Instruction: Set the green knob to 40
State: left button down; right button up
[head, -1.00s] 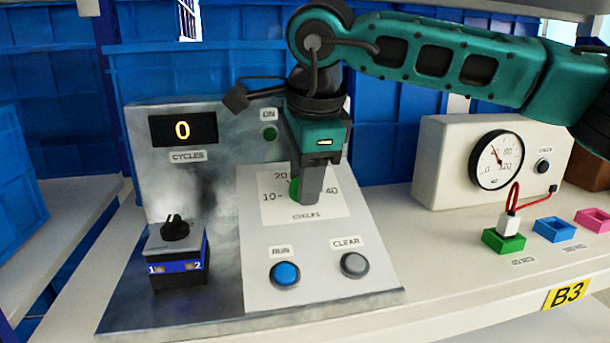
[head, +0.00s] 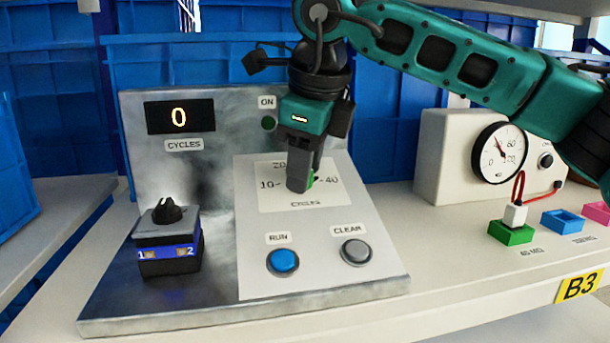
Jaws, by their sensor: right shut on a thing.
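The green knob (head: 310,181) sits on the white dial plate of the metal control panel. Only a sliver of it shows at the right of my gripper's fingers. My right gripper (head: 298,182) comes down from above and is shut on the knob. The dial scale (head: 265,198) shows 10 at the left and 40 at the right. The top label is partly covered by my gripper, and the knob's pointer is hidden. The cycles display (head: 179,117) reads 0. My left gripper is not in view.
Below the dial are a blue RUN button (head: 283,262) and a grey CLEAR button (head: 355,252). A black rotary switch (head: 168,238) marked 1 and 2 stands at the left. A gauge box (head: 445,160) and small coloured trays stand at the right.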

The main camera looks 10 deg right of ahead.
jog(key=shift+f+m+b, duration=0.15)
jog(key=shift+m+b, duration=0.25)
jog(key=shift+m, duration=0.4)
jog(key=shift+a+m+b, duration=0.1)
jog(key=shift+m+b, duration=0.2)
jog(key=shift+m, duration=0.4)
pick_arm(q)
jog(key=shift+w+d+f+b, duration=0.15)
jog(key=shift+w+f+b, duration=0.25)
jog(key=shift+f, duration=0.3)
pick_arm(e)
jog(key=shift+o, duration=0.2)
jog(key=shift+m, duration=0.8)
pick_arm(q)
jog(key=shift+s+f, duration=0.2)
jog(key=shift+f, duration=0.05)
pick_arm(e)
jog(key=shift+f, duration=0.15)
jog(key=o, duration=1)
jog(key=shift+s, duration=0.2)
jog(key=shift+r, duration=0.45)
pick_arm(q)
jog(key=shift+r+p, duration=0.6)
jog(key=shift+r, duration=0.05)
pick_arm(e)
jog(key=v, duration=0.6)
jog(key=shift+s+r, duration=0.25)
jog(key=shift+r, duration=0.1)
